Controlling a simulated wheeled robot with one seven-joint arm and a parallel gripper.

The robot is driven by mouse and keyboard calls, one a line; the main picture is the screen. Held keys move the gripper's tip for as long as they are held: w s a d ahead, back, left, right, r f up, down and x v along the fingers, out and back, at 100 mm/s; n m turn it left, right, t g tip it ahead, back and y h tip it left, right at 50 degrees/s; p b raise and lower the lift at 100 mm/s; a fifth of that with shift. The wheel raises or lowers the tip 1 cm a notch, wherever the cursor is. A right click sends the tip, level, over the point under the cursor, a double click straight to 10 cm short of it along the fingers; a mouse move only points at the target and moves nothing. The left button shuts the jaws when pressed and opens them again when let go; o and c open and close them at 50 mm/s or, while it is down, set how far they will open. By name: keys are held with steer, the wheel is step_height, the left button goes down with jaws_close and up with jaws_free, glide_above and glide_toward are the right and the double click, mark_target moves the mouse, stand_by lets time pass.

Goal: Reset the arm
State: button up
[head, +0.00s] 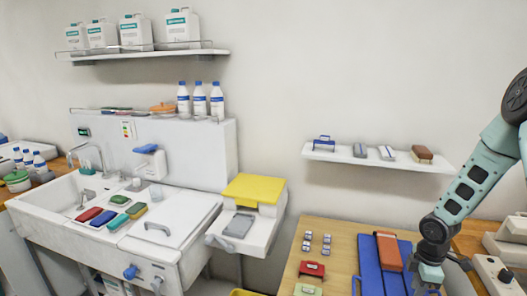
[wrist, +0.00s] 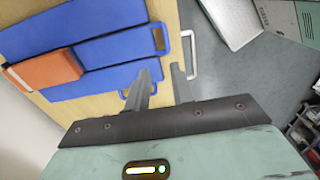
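My arm reaches down at the right of the head view, and my gripper (head: 430,283) is at its lower edge, above the right part of the wooden table. In the wrist view my gripper (wrist: 164,76) has its two grey fingers apart, with nothing seen between them. Its fingertips are near the blue boards (wrist: 105,48) in that view; I cannot tell the height above the table. An orange-brown block (wrist: 42,69) lies on the boards, and it also shows in the head view (head: 388,251).
The wooden table (head: 340,236) carries a red item (head: 312,268), a green item (head: 308,289) and several small grey pieces. A sink unit (head: 60,212) stands left. A grey control box (head: 495,272) is at right.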

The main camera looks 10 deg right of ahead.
stand_by(0.3)
steer(key=w+a+r+m+b, duration=0.1)
steer(key=a+r+b, duration=0.3)
steer(key=a, duration=0.7)
steer(key=w+a+r+m+b, duration=0.15)
steer(key=a+r, duration=0.35)
steer(key=a, duration=0.7)
steer(key=s+a+r+b, duration=0.2)
steer(key=s+a, duration=0.6)
steer(key=s, duration=0.1)
steer(key=s+a+r+m+b, duration=0.1)
steer(key=s+a+r+b, duration=0.2)
steer(key=s+a, duration=0.6)
steer(key=shift+s+a+y, duration=0.3)
steer(key=shift+s, duration=0.45)
